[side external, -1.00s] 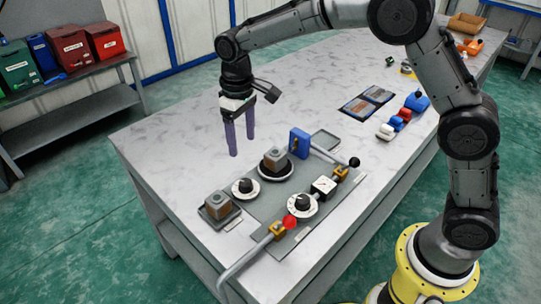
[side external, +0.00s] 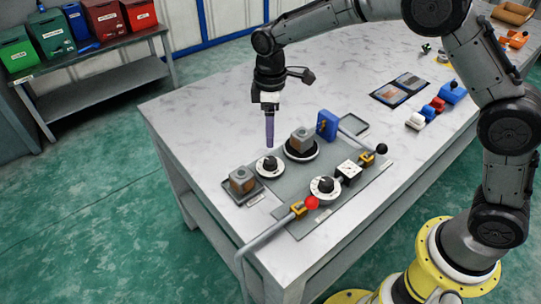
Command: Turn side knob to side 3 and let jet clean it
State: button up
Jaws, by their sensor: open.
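My gripper (side external: 269,143) points down with its purple fingers just above and behind a small black knob on a white dial (side external: 269,165). The fingers line up in this view, so their gap is hidden; they look empty. A second, larger black knob on a white dial (side external: 325,188) sits nearer the front. I cannot read which is the side knob. A grey-brown block (side external: 302,138) sits on a round black-and-white turntable (side external: 302,154). A blue nozzle block (side external: 327,124), possibly the jet, stands right behind it.
Another grey-brown block (side external: 242,180) rests on a square pad at left. A red ball handle (side external: 311,202) and a black ball handle (side external: 381,150) stand along the panel's front and right. An empty grey tray (side external: 354,125) lies behind. The back-left tabletop is clear.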

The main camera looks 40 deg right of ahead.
aim_at(270, 160)
notch_tip(270, 160, down, 10)
jog(key=shift+f, duration=0.1)
dwell(0.4)
grip_shut()
